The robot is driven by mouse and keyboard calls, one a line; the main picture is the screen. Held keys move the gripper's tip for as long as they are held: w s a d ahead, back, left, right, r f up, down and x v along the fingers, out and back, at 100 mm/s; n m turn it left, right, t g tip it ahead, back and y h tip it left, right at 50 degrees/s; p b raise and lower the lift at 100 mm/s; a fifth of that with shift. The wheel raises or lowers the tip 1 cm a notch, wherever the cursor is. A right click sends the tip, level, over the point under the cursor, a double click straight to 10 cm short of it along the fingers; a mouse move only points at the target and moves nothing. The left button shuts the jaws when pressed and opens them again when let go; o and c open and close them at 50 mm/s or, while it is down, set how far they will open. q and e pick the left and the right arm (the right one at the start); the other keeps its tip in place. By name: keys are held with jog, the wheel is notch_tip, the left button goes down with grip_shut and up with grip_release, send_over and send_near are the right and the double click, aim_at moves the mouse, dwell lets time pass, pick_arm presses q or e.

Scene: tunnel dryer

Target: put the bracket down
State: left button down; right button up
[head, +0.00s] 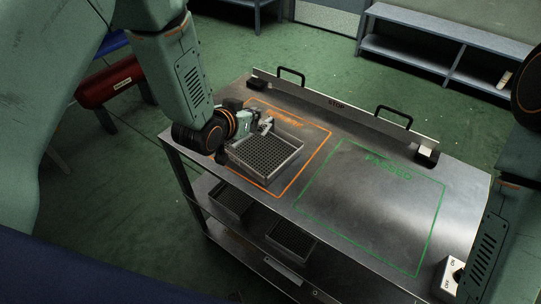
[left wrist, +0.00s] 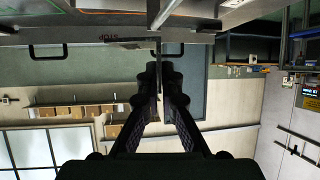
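My left gripper (head: 257,127) is low over the left part of the metal table in the head view, at the back edge of a mesh-bottomed tray (head: 292,159). A small pale metal piece, seemingly the bracket (head: 267,123), shows at its fingertips. In the left wrist view the fingers of my left gripper (left wrist: 159,76) are nearly together, with a thin upright metal edge of the bracket (left wrist: 158,48) between them. The bracket is mostly hidden, and I cannot tell whether it touches the tray. My right gripper is out of view; only my right arm shows.
The tray stands inside an orange outline (head: 318,157). A green outline (head: 432,228) to its right is empty. A STOP bar (head: 335,103) with black handles runs along the table's back edge. A switch box (head: 449,279) sits at the right. More trays (head: 291,240) lie on the lower shelf.

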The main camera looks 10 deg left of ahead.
aim_at(278, 134)
pick_arm(q)
jog(key=shift+n+y, duration=0.6)
jog(key=shift+y, duration=0.2)
jog(key=d+f, duration=0.1)
jog(key=f, duration=0.1)
jog(key=w+d+f, duration=0.1)
jog(key=d+f, duration=0.1)
jog(key=w+d+f, duration=0.1)
jog(key=f, duration=0.1)
jog(key=shift+w+d, duration=0.25)
notch_tip(278, 134, down, 3)
jog(key=shift+s+d+f+b, duration=0.1)
jog(key=shift+s+f+b, duration=0.05)
jog(key=shift+b, duration=0.3)
jog(key=shift+f, duration=0.25)
jog(key=shift+f, duration=0.1)
